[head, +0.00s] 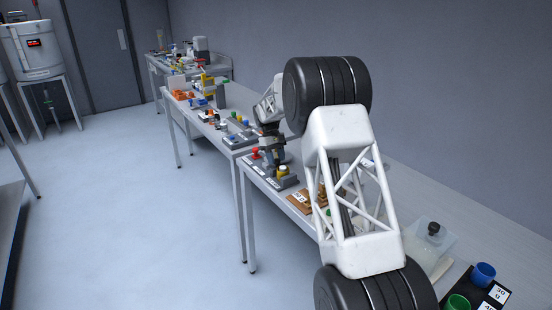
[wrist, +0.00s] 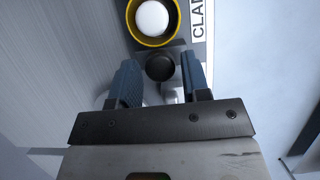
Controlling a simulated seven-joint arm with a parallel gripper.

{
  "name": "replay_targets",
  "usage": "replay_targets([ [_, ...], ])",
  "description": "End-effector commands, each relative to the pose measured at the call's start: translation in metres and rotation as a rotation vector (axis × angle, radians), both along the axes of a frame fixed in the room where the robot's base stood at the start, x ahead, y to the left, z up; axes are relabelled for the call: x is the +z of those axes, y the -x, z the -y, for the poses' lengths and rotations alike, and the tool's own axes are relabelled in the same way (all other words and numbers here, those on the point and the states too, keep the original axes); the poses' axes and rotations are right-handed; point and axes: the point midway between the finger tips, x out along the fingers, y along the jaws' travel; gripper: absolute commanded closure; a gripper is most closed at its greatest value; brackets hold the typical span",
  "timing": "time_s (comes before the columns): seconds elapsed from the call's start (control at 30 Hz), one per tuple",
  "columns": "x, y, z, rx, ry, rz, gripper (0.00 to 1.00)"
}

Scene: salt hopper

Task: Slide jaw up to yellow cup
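The yellow cup (wrist: 135,36) is at the top of the wrist view, with a white ball-like thing inside it. It also shows small in the head view (head: 283,173), by my gripper. A dark round knob (wrist: 160,67) lies just below the cup in the wrist view, probably part of the jaw; the rest of the jaw is hard to make out. My gripper (wrist: 158,63) is open, with one blue finger on each side of the knob. Narrow gaps show between the fingers and the knob. In the head view my gripper (head: 276,160) is low over the bench fixture.
A white label (wrist: 199,18) reading "CLA…" is right of the cup. In the head view a red knob (head: 255,153) is left of my gripper. A brown board (head: 300,200) and a clear container (head: 428,245) stand nearer on the bench.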

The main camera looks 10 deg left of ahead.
Motion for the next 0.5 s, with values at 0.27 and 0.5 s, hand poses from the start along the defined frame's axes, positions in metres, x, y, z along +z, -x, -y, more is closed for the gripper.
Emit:
replay_targets([
  [0.27, 0.0, 0.0, 0.0, 0.0, 0.0, 0.0, 1.0],
  [0.5, 0.0001, 0.0008, 0.0009, 0.0, 0.0, 0.0, 1.0],
])
